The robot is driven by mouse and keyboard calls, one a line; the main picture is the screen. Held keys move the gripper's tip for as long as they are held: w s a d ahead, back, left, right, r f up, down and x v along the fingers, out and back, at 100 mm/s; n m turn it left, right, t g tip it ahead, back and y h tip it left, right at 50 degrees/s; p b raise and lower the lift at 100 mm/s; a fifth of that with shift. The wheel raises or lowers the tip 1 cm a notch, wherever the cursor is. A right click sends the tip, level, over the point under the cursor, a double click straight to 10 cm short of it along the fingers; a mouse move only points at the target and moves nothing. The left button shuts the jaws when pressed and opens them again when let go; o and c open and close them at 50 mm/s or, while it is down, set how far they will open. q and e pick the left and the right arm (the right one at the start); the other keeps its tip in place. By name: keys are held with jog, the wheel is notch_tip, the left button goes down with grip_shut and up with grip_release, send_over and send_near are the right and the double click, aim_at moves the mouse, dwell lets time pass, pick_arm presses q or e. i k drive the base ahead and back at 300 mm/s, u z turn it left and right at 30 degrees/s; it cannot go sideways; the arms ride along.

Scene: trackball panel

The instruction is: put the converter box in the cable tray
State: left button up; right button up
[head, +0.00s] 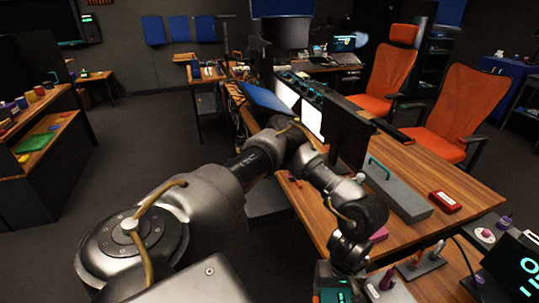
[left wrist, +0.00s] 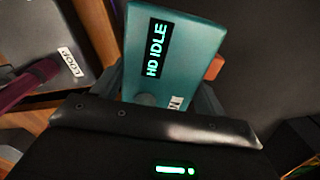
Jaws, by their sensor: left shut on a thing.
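The converter box is a teal block with a lit "HD IDLE" display (left wrist: 172,50) in the left wrist view. My left gripper (left wrist: 165,100) is shut on it, with a finger at each side. In the head view my left gripper (head: 345,276) is low in the picture, right of centre, and part of the teal box (head: 335,295) shows at the bottom edge. I cannot tell for sure which thing is the cable tray. My right gripper is not in view.
A wooden desk (head: 440,225) carries a long grey box with a green handle (head: 396,190), a red box (head: 445,202) and dark monitors. Small switch plates (head: 422,262) and a dark screen (head: 515,265) are close at lower right. Orange chairs (head: 462,105) stand behind the desk. Open floor lies at left.

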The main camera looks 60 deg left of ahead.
aim_at(265, 194)
jog(key=k, duration=0.45)
jog(key=u, duration=2.45)
jog(key=i, duration=2.15)
jog(key=z, duration=3.05)
